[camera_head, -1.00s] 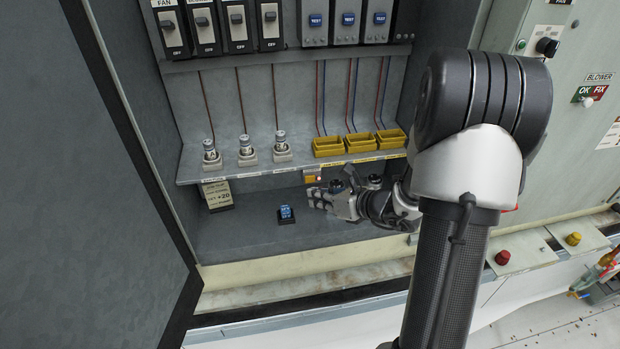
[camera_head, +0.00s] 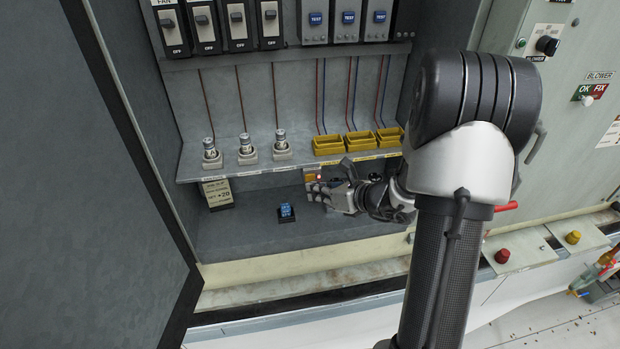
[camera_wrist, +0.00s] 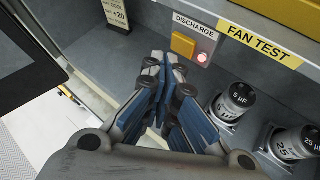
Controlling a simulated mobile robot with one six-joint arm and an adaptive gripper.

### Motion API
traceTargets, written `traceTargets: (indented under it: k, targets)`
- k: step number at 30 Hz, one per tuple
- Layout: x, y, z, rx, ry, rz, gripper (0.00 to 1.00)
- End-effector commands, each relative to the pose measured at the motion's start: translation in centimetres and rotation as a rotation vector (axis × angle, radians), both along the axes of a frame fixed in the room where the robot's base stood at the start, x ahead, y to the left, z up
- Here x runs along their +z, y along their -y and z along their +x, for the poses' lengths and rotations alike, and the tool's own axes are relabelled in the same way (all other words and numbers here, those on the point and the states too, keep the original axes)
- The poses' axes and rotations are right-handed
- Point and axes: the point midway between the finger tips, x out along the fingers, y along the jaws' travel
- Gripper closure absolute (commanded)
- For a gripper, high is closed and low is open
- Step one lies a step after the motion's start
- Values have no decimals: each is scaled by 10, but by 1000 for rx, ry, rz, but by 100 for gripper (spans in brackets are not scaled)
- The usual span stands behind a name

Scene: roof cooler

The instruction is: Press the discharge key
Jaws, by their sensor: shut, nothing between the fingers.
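The discharge key is a square yellow-orange key (camera_wrist: 183,45) on a small panel under the DISCHARGE label (camera_wrist: 195,24) in the wrist view. A red lamp (camera_wrist: 202,58) glows beside it. My gripper (camera_wrist: 164,65) is shut and empty, its fingertips just short of the key in the picture; I cannot tell whether they touch it. In the head view my gripper (camera_head: 318,190) is inside the cabinet, below the shelf with the yellow trays, and the lamp (camera_head: 319,177) shows above it. The gripper hides part of the panel there.
The shelf (camera_head: 235,175) carries several capacitors (camera_head: 246,150) and yellow trays (camera_head: 328,146). A blue block (camera_head: 286,211) sits on the cabinet floor left of my gripper. A +20 card (camera_head: 217,193) hangs at left. The open door (camera_head: 90,200) bounds the left side.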

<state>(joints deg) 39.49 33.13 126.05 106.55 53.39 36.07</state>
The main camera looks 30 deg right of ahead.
Motion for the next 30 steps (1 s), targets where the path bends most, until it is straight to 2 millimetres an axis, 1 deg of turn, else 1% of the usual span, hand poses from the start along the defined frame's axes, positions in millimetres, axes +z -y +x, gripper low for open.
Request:
traceTargets:
  k: [19,30]
  targets:
    - [0,0,0,0,0,0,100]
    - [0,2,8,1,0,0,100]
